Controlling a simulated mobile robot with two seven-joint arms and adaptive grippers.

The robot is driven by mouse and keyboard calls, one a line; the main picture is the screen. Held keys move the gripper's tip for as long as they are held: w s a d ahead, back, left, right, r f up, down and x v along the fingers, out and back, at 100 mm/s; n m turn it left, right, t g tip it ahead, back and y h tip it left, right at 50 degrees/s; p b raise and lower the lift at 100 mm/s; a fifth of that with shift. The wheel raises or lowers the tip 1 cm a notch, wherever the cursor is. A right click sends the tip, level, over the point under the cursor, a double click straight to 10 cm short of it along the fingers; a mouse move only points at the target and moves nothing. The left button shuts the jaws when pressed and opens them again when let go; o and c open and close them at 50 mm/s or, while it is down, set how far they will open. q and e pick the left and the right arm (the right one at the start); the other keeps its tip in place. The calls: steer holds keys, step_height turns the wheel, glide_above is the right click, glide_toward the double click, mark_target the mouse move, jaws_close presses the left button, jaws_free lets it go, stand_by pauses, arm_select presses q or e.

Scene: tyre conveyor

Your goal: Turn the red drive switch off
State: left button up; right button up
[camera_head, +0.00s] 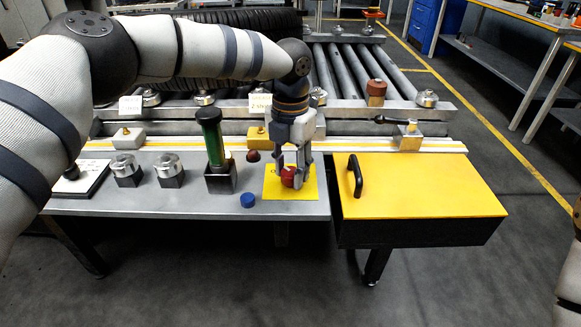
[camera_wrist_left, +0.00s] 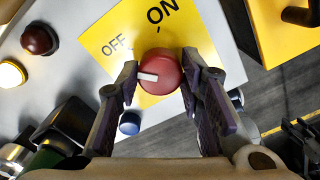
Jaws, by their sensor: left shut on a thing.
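The red drive switch (camera_head: 287,177) is a round knob on a yellow plate (camera_head: 305,190) at the right end of the grey panel. In the left wrist view the red knob (camera_wrist_left: 166,65) has a white mark pointing left, on the OFF side and slightly below the word. The plate (camera_wrist_left: 95,38) carries the words OFF and ON. My left gripper (camera_head: 289,180) comes down from above, with one finger on each side of the knob, shut on it. My right gripper does not show.
A green-handled lever (camera_head: 210,135), a blue button (camera_head: 248,200) and a dark red button (camera_head: 253,156) stand left of the plate. A yellow-topped box (camera_head: 420,190) with a black handle (camera_head: 354,176) is to the right. Rollers (camera_head: 345,72) lie behind.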

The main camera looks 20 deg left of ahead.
mark_target(291, 171)
arm_select(q)
steer(key=o, duration=1.2)
steer(key=shift+c, duration=0.2)
step_height(291, 171, up, 12)
